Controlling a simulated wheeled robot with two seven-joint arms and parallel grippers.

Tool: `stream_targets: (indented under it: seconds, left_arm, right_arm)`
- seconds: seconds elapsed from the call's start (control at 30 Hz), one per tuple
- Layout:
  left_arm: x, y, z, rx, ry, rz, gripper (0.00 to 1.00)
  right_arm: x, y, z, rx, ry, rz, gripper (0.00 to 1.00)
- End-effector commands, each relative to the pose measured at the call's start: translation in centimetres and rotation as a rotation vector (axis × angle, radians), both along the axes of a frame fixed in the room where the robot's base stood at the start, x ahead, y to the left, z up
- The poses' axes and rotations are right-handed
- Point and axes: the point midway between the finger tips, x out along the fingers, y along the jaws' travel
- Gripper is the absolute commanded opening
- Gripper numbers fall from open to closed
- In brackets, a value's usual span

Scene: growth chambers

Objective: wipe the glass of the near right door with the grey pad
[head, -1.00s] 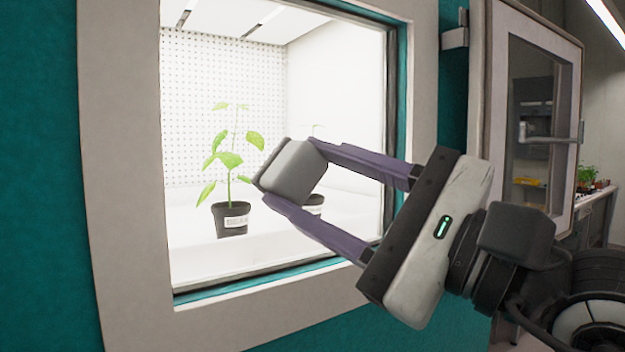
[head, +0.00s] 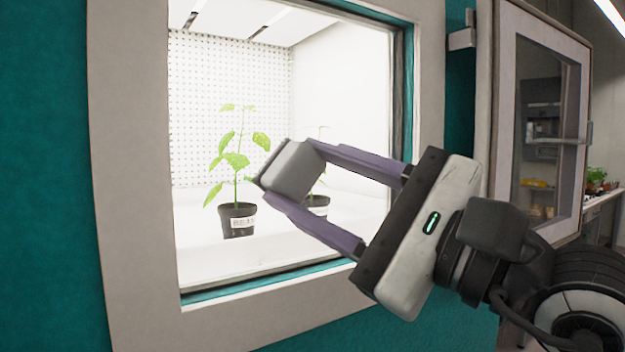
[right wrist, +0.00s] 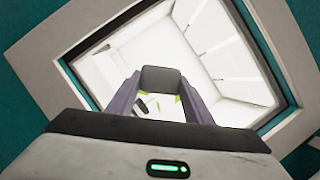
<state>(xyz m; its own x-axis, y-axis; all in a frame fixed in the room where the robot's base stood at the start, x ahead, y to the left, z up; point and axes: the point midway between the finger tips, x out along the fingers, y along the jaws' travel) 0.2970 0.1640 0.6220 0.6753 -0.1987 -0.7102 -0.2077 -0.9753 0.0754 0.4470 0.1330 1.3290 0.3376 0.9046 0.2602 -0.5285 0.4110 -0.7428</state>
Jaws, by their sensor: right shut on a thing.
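The grey pad (head: 296,176) is a small rounded block held between the fingertips of my right gripper (head: 288,168). The pad also shows in the right wrist view (right wrist: 162,80), between the two purple fingers. It is in front of the bright chamber opening, apart from the door. A door (head: 502,120) with a light frame stands swung open at the right of the opening. Its glass (head: 545,130) is see-through, with shelves and a handle showing in its area. My left gripper is not in view.
The lit chamber has a pale frame (head: 135,200) in a teal wall (head: 45,180). Inside are a potted plant (head: 238,220) and a second pot (head: 317,205), partly behind the gripper. A bench with plants (head: 597,180) is at the far right.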

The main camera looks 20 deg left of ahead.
Motion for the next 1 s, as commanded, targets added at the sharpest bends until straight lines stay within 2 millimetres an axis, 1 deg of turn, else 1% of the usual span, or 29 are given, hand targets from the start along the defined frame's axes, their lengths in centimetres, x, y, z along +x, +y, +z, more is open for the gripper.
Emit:
stream_targets:
  seconds: [0.4,0.53,0.77,1.0]
  left_arm:
    - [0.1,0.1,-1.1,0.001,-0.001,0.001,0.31]
    - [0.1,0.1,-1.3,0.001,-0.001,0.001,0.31]
    - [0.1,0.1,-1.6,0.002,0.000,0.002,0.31]
    - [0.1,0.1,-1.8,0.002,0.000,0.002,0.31]
  right_arm:
    - [2.6,-2.2,-0.1,0.001,0.001,-0.003,0.25]
    - [3.0,-2.6,0.0,0.001,0.000,-0.002,0.25]
    - [3.1,-2.3,0.1,0.001,-0.001,0.000,0.25]
    - [1.6,-0.9,0.0,0.001,-0.001,0.003,0.25]
